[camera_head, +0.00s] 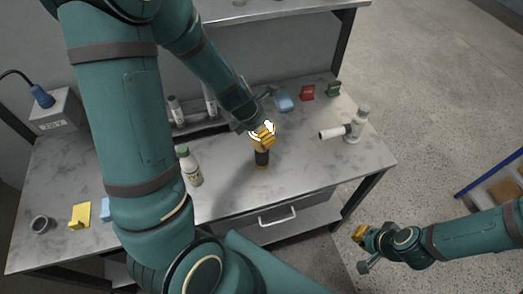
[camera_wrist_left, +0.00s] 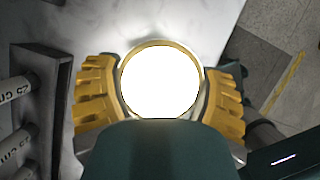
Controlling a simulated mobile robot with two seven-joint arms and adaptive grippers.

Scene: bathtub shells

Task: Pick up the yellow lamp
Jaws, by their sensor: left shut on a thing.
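The yellow lamp (camera_head: 261,157) is upright on or just above the marble-topped table, near its middle. It has a dark band round its body and a glowing top. My left gripper (camera_head: 263,136) is shut on its upper part from above. In the left wrist view the lamp's bright white face with a yellow rim (camera_wrist_left: 160,82) sits between the yellow fingers of the left gripper (camera_wrist_left: 160,95). Whether the lamp's base touches the table, I cannot tell. My right gripper (camera_head: 364,247) hangs beyond the table's front right edge, away from the lamp; its opening is unclear.
A white bottle with a green cap (camera_head: 189,166) stands left of the lamp. A white pipe fitting (camera_head: 344,129) is to the right. A rack with white tubes (camera_head: 192,119), a blue object (camera_head: 284,101) and small red (camera_head: 307,92) and green (camera_head: 334,88) items are behind. The front middle is clear.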

